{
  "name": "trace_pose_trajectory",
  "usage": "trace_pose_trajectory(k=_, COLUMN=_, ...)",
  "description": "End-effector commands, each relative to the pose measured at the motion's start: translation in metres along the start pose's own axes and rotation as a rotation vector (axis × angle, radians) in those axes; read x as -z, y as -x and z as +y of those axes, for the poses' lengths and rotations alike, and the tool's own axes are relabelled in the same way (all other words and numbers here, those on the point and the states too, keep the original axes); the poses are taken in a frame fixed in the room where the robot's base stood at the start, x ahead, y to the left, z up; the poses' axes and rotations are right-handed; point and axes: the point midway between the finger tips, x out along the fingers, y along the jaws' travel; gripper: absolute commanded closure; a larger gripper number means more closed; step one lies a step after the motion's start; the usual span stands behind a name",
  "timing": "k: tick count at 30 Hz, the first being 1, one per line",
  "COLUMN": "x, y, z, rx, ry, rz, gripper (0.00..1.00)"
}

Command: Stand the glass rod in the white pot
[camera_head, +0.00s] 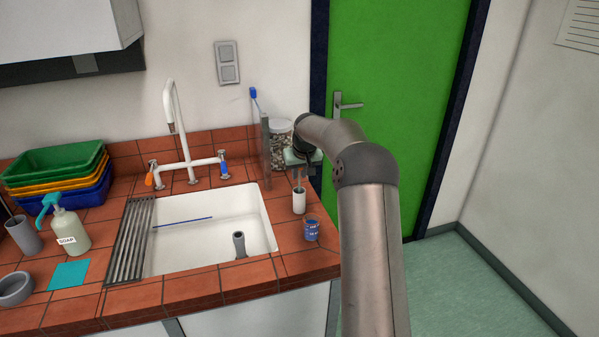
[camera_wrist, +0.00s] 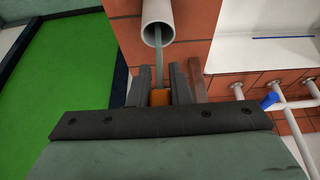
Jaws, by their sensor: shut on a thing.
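The white pot (camera_head: 299,203) stands upright on the tiled bench, right of the sink. In the wrist view its round mouth (camera_wrist: 146,35) faces my gripper. My gripper (camera_head: 299,164) is above the pot, shut on the glass rod; its dark fingers (camera_wrist: 160,86) show in the wrist view. The thin, pale grey rod (camera_wrist: 158,64) runs from the fingers into the pot's mouth. Its lower end is inside the pot, and I cannot tell whether it touches the bottom. An orange patch shows between the fingers.
A blue can (camera_head: 311,231) stands just in front of the pot, near the bench's right edge. A jar (camera_head: 279,128) and a blue-topped brush (camera_head: 254,95) stand behind. The sink (camera_head: 200,250) at left holds a grey cylinder (camera_head: 239,243) and a thin blue stick (camera_head: 182,222).

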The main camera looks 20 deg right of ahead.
Motion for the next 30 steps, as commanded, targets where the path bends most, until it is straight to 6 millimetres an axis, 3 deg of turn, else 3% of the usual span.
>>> trace_pose_trajectory(k=5, x=-0.001, y=-0.003, z=0.0, rx=0.0, ry=0.0, rz=0.0, gripper=1.0)
trace_pose_trajectory(k=6, x=-0.001, y=-0.002, z=0.0, rx=0.0, ry=0.0, rz=0.0, gripper=0.72)
trace_pose_trajectory(k=7, x=-0.001, y=-0.002, z=0.0, rx=0.0, ry=0.0, rz=0.0, gripper=0.63)
trace_pose_trajectory(k=8, x=-0.001, y=-0.002, z=0.0, rx=0.0, ry=0.0, rz=0.0, gripper=0.61)
trace_pose_trajectory(k=20, x=0.001, y=0.008, z=0.0, rx=0.0, ry=0.0, rz=0.002, gripper=0.61)
trace_pose_trajectory(k=30, x=0.0, y=0.077, z=0.001, rx=-0.002, ry=0.0, rz=0.004, gripper=0.61)
